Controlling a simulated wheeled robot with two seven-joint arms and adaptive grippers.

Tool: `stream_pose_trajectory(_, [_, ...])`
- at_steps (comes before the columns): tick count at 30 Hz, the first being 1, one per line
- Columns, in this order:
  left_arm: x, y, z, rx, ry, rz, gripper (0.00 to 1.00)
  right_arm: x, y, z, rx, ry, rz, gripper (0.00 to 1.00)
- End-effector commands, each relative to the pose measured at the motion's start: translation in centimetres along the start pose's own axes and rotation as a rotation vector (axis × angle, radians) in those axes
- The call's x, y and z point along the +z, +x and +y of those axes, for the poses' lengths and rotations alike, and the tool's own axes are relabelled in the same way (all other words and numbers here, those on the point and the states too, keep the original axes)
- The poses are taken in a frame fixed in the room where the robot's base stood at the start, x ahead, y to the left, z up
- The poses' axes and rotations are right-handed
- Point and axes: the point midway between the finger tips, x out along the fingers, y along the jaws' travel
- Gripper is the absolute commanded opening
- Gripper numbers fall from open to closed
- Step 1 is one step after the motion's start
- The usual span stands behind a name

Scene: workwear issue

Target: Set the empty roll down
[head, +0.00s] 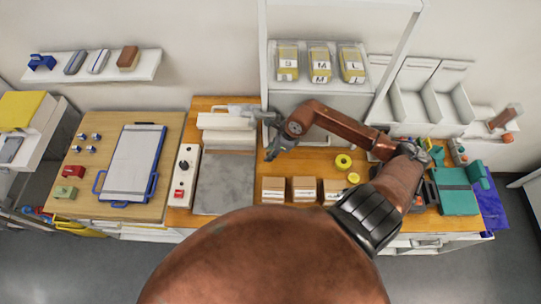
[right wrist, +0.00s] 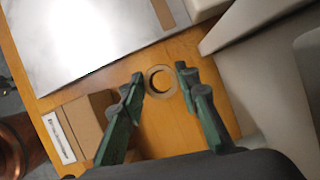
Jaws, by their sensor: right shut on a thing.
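The empty roll (right wrist: 151,92) is a plain brown cardboard ring, seen end-on between my fingertips in the right wrist view. My right gripper (right wrist: 161,79) is shut on it, with one dark green finger on each side. Bare wooden worktop shows around and through the ring; I cannot tell whether the roll touches the wood. In the head view my right gripper (head: 272,145) is over the worktop, right of the grey plate (head: 225,183), and the roll cannot be made out there. My left gripper is not in view.
Labelled cardboard boxes (head: 304,189) stand along the front edge. A white rack (head: 372,72) with bins marked S, M and L stands behind. A white press-like device (head: 226,122) is left of the gripper. Bare wood (right wrist: 190,44) surrounds the roll.

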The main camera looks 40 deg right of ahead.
Motion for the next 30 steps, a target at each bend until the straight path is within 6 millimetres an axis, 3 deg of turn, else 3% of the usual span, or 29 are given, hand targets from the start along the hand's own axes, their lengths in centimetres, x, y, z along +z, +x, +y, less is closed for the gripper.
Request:
stream_pose_trajectory(11, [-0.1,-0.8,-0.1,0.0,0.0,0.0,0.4,-1.4,3.4,0.1,0.002,0.003,0.0,0.2])
stream_pose_trajectory(14, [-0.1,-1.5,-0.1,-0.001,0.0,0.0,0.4,-1.4,3.8,-0.3,0.0,0.002,-0.001,0.2])
stream_pose_trajectory(23, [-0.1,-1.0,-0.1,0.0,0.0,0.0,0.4,-1.7,4.2,-0.3,-0.001,-0.001,0.0,0.2])
stream_pose_trajectory(24, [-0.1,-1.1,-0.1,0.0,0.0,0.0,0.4,-1.7,4.2,-0.3,0.0,0.0,0.0,0.32])
stream_pose_trajectory(30, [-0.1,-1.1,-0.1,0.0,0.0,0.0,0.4,-1.6,4.1,-0.3,-0.001,0.0,0.0,0.45])
